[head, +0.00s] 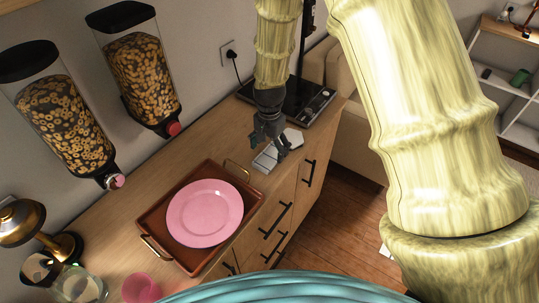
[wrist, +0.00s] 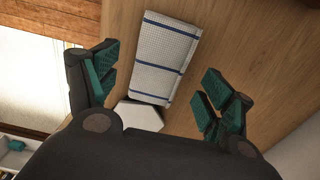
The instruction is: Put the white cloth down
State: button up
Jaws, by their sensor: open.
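The white cloth (wrist: 168,58) with blue stripes lies folded and flat on the wooden counter in the wrist view. Its near end lies between the fingers of my gripper (wrist: 160,86), which are spread wide and apart from it on both sides. In the head view my gripper (head: 271,146) is over the counter beyond the tray, and part of the cloth (head: 265,160) shows just below it. The gap between fingers and counter is hard to judge.
A white hexagonal piece (wrist: 138,116) lies beside the cloth's near end. A brown tray (head: 152,222) with a pink plate (head: 204,212) stands nearer on the counter (head: 106,237). Cereal dispensers (head: 141,68) hang on the wall. A black appliance (head: 310,100) stands behind my gripper.

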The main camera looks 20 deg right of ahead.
aim_at(270, 155)
notch_tip(270, 155, up, 8)
jog(key=b, duration=0.2)
jog(key=shift+r, duration=0.2)
dwell(0.6)
